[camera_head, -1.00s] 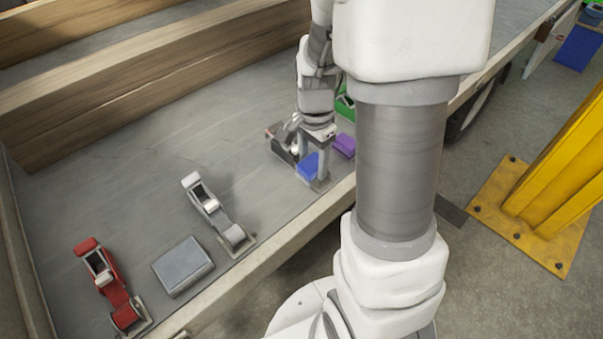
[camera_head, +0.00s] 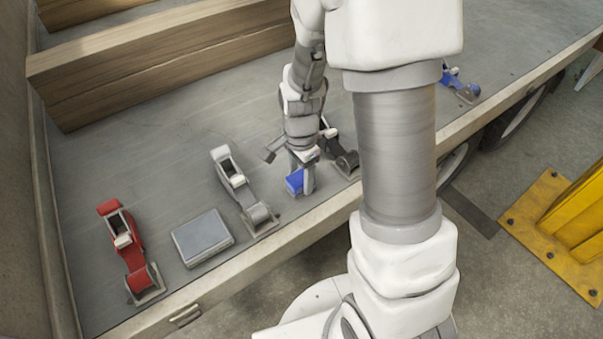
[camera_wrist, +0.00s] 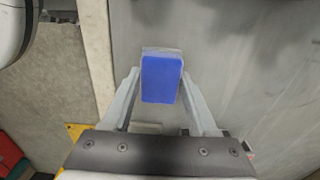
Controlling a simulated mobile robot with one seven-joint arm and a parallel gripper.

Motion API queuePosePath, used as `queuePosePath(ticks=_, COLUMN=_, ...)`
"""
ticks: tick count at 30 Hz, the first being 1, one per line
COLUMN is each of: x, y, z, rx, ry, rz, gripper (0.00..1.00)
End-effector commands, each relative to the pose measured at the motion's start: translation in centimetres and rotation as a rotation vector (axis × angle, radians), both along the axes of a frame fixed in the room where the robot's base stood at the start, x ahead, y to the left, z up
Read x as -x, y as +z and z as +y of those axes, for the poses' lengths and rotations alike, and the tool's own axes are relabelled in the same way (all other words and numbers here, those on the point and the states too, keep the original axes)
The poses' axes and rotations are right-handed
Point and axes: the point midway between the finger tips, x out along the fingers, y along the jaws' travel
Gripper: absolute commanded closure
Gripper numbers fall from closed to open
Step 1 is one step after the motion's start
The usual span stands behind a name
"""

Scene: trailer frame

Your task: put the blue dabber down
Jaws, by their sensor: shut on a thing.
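The blue dabber (camera_head: 294,181) is a small block with a flat blue face and a grey edge. My gripper (camera_head: 301,183) is shut on it, low over the grey trailer bed (camera_head: 150,170), between the white tool and the black tool. In the wrist view the dabber (camera_wrist: 162,78) sits between the two grey fingers of my gripper (camera_wrist: 160,80), with its blue face towards the camera. I cannot tell whether its underside touches the bed.
A white tool (camera_head: 240,188) stands left of my gripper and a black tool (camera_head: 342,155) close on its right. A grey box (camera_head: 202,237) and a red tool (camera_head: 130,248) are farther left. A blue tool (camera_head: 460,84) stands at right. Bed behind is mostly bare.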

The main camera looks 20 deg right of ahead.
Motion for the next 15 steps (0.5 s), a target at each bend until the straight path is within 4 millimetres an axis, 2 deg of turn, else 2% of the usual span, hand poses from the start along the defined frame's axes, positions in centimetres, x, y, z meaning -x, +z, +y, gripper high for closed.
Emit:
queuePosePath(ticks=2, x=0.01, y=-0.02, z=-0.01, rx=0.000, ry=0.000, rz=0.000, gripper=0.85)
queuePosePath(ticks=3, x=0.01, y=-0.04, z=-0.01, rx=0.000, ry=0.000, rz=0.000, gripper=0.37)
queuePosePath(ticks=7, x=0.00, y=-0.02, z=-0.02, rx=0.000, ry=0.000, rz=0.000, gripper=0.14)
queuePosePath(ticks=8, x=0.00, y=-0.02, z=-0.02, rx=0.000, ry=0.000, rz=0.000, gripper=0.11)
queuePosePath(ticks=15, x=0.00, y=-0.03, z=-0.02, rx=0.000, ry=0.000, rz=0.000, gripper=0.11)
